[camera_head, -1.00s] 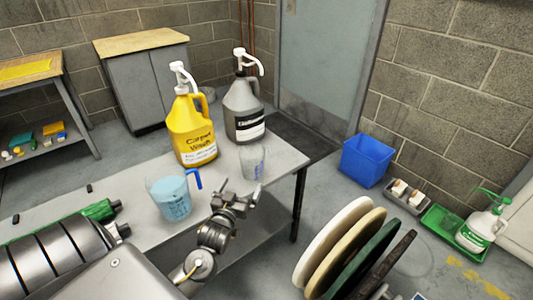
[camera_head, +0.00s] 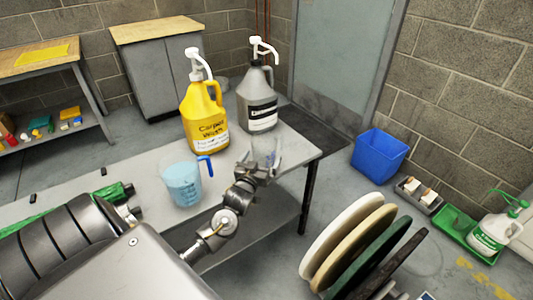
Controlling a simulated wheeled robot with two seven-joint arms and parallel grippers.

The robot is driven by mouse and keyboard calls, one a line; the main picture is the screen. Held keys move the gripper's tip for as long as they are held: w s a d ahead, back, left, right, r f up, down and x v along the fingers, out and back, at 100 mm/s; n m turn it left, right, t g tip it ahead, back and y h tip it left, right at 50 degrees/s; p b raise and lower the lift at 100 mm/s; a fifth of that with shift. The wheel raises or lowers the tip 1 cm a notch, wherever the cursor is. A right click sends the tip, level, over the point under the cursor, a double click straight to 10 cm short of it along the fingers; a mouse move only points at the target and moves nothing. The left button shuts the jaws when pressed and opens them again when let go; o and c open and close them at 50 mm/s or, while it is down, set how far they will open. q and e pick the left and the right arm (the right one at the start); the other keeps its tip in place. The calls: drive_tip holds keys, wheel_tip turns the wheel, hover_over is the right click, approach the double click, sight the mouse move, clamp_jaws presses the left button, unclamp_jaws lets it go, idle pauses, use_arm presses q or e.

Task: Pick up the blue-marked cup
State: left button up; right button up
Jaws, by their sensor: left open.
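The clear cup with blue markings (camera_head: 265,146) stands on the grey table (camera_head: 145,172) near its right end, in front of the grey jug. My left gripper (camera_head: 262,163) is open at the near side of the cup. Its fingers overlap the cup's lower part in the picture, and I cannot tell whether they touch it. The fingers hide part of the cup and its blue markings. My right gripper is not in view.
A yellow jug (camera_head: 205,120) and a grey jug (camera_head: 257,95) with white pumps stand behind. Round pads (camera_head: 345,235) stand upright at the lower right.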

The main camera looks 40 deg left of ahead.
use_arm(q)
drive_tip(key=shift+x, duration=1.15)
drive_tip(key=shift+w, duration=0.15)
drive_tip(key=shift+c, duration=0.8)
drive_tip(key=c, duration=0.9)
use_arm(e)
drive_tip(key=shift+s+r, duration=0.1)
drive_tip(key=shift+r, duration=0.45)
